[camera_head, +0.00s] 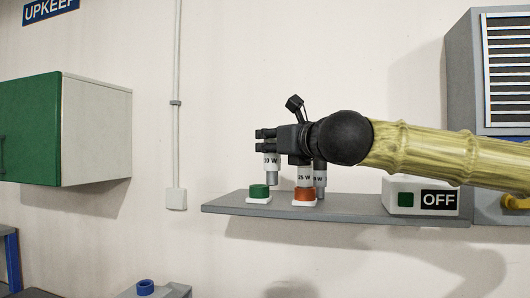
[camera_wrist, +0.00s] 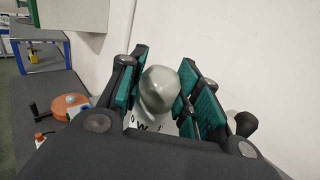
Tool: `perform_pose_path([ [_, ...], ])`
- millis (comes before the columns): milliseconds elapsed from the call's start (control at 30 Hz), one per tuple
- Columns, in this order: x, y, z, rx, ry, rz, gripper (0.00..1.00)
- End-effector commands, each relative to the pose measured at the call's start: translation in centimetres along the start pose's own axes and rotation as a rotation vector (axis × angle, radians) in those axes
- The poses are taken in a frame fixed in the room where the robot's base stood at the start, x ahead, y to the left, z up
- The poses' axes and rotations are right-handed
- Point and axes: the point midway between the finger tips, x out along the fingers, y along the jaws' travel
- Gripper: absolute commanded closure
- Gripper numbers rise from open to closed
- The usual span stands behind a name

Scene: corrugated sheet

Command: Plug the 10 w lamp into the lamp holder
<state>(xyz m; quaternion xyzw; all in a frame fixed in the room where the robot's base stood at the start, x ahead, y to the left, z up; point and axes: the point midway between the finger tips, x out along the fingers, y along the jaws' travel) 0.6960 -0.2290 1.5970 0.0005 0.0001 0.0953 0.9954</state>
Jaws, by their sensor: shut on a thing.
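My gripper (camera_head: 265,134) is shut on a lamp (camera_head: 271,163) with a white label band and a grey lower end, and holds it upright. The label is only partly legible; "0 W" shows in the wrist view, where the lamp's silver dome (camera_wrist: 158,90) sits between the teal pads. The grey end is close above the right side of a green socket (camera_head: 258,191) on a white base. I cannot tell whether they touch. An orange socket (camera_head: 304,195) stands to the right, with a 25 W lamp (camera_head: 305,177) above it, partly hidden by my gripper.
A grey shelf (camera_head: 350,208) bears these and a white box (camera_head: 399,184) with a green button and an OFF sign. A green-doored cabinet (camera_head: 30,130) hangs left. A conduit (camera_head: 176,110) runs down the wall.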

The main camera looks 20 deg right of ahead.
Motion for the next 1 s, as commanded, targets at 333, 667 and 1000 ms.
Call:
perform_pose_path([
  [333,-5.2,0.9,0.5,-0.001,-0.002,0.001,0.92],
  [667,-6.4,1.1,1.3,-0.001,-0.001,0.0,0.92],
  [1000,-6.3,1.1,1.7,-0.001,0.0,0.0,0.92],
])
